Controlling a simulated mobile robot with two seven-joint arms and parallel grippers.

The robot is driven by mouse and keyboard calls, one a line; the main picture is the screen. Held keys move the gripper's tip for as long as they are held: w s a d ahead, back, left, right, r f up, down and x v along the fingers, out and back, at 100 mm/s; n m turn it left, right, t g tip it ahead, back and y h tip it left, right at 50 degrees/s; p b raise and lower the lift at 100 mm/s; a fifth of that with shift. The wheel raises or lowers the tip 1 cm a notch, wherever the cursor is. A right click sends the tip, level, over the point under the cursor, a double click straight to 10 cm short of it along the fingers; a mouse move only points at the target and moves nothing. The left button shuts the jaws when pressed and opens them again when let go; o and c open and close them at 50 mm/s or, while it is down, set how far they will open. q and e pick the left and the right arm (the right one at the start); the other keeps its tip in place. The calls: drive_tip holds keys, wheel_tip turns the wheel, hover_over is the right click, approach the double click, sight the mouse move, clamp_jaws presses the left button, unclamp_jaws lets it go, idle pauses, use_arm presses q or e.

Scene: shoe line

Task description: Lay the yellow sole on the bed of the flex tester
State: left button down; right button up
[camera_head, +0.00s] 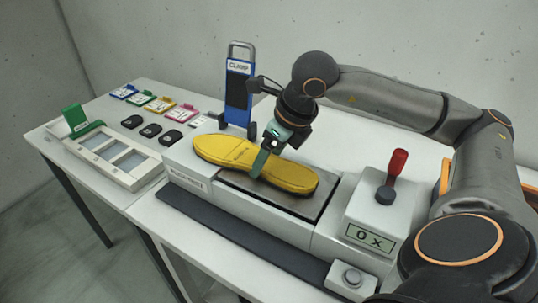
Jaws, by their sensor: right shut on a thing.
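The yellow sole (225,153) lies lengthwise over the flex tester (175,164), with its left end over the tester's pale left block and the rest over the dark bed (301,205). My right gripper (260,162) is shut on the yellow sole near its middle, reaching in from the right and above. Whether the sole fully touches the bed is hard to tell. A blue upright part labelled CLAMP (238,90) stands behind the sole. My left gripper is not in view.
A red-knobbed lever (397,163) and a counter display reading 0 x (369,238) are at the tester's right. A dark strip (240,235) runs along the front. On the left table are a white tray (113,155), several coloured tags and black pieces (150,130).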

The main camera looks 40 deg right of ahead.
drive_tip(key=o, duration=1.3)
drive_tip(key=shift+o, duration=0.5)
drive_tip(key=shift+s+r, duration=0.15)
drive_tip(key=shift+r, duration=0.2)
use_arm(q)
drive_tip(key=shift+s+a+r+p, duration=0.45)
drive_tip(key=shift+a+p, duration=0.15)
drive_tip(key=shift+p, duration=0.4)
use_arm(e)
drive_tip(key=v, duration=1.1)
drive_tip(key=shift+r, duration=0.35)
drive_tip(key=shift+s+d, duration=0.1)
drive_tip(key=shift+s, duration=0.05)
